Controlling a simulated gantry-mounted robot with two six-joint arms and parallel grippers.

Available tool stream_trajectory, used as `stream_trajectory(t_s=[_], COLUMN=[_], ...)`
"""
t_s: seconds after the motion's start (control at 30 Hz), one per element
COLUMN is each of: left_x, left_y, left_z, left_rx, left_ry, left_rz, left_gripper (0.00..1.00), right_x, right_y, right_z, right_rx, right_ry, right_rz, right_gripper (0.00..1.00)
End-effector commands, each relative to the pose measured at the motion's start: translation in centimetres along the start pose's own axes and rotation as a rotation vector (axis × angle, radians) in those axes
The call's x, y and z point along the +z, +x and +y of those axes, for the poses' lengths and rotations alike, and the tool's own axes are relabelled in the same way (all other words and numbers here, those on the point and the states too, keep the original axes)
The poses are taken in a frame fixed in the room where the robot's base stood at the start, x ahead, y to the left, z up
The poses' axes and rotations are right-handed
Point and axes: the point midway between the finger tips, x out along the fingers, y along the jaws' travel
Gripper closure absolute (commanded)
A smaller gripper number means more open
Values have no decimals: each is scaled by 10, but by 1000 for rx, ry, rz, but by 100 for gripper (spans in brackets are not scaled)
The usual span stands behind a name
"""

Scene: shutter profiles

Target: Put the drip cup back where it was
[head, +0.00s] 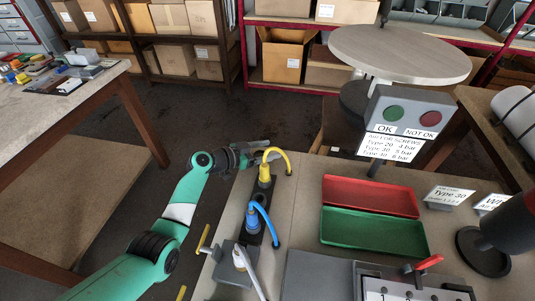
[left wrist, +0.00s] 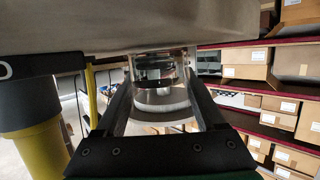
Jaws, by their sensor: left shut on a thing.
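My left gripper (head: 258,154) is at the far left corner of the workbench, beside the yellow fitting (head: 265,172) and its yellow hose. In the left wrist view, my left gripper (left wrist: 160,62) is shut on a clear, greyish cup-like piece between its dark fingers, which I take to be the drip cup (left wrist: 158,72). In the head view the cup is mostly hidden or too small to make out at the fingertips. I cannot tell whether it touches anything else. My right gripper is not in view.
A blue fitting (head: 254,220) with a blue hose stands in front of the yellow one. Red (head: 372,184) and green (head: 350,231) trays lie to the right, behind them an OK/NOT OK button box (head: 408,113). A yellow cylinder (left wrist: 32,130) is close left in the wrist view.

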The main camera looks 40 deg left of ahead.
Motion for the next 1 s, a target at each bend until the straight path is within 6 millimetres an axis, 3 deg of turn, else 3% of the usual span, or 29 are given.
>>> stream_trajectory(t_s=[0.3,0.33,0.5,0.8,1.0], left_x=[3,3,1,-4,-10], left_y=[1,1,1,-1,-38], left_z=[0,0,0,0,-1], left_rx=[0,0,0,-1,-4], left_ry=[1,1,1,1,-1], left_rz=[1,1,1,1,2], left_gripper=[92,27,0,0,0], right_x=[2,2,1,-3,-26], right_y=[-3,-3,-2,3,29], right_z=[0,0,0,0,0], right_rx=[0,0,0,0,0], right_ry=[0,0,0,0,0], right_rz=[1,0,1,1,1], right_gripper=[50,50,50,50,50])
